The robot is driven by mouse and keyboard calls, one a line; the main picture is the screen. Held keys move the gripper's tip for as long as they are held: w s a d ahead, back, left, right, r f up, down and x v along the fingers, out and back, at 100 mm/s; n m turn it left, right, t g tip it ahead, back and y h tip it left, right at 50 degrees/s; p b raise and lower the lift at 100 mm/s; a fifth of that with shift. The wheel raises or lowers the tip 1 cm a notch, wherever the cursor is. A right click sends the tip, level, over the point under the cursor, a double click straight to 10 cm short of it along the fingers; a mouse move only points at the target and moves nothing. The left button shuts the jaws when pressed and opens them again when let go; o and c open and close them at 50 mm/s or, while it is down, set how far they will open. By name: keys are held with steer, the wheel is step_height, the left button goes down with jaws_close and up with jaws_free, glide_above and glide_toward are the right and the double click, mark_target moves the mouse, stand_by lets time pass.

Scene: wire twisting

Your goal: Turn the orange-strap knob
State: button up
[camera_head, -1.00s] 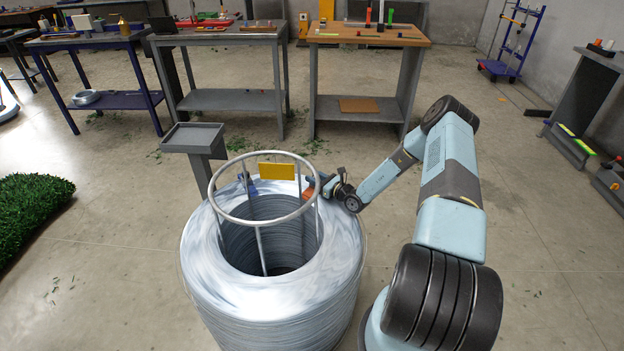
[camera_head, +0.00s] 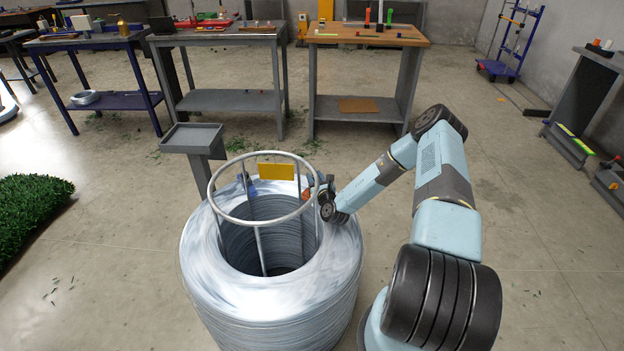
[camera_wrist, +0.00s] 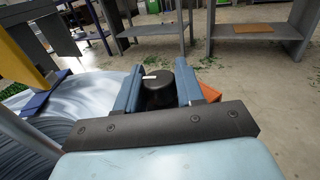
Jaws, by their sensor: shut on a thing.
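A dark round knob (camera_wrist: 158,92) with a small white mark on top sits between the two blue fingers of my gripper (camera_wrist: 158,78) in the wrist view. The fingers are shut on its sides. An orange strap piece (camera_wrist: 209,92) shows just right of the fingers, partly hidden by my gripper. In the head view, the orange strap (camera_head: 306,194) is on the right of the wire coil's top, beside the metal ring. My gripper (camera_head: 318,188) is there, and the knob is hidden or too small to make out.
A large wire coil (camera_head: 270,310) stands in front, with a metal ring (camera_head: 262,219) and a yellow plate (camera_head: 276,171) above it. A blue strap (camera_head: 248,187) is left of the plate. A grey stand (camera_head: 195,138) is behind, and workbenches line the back.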

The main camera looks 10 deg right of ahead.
stand_by(0.3)
steer(key=o, duration=1)
steer(key=shift+c, duration=0.2)
steer(key=shift+s, duration=0.1)
steer(key=s, duration=0.4)
steer(key=s+d, duration=0.1)
steer(key=s, duration=0.8)
steer(key=shift+s+d+f, duration=0.1)
steer(key=shift+s+d, duration=0.1)
steer(key=shift+s, duration=0.1)
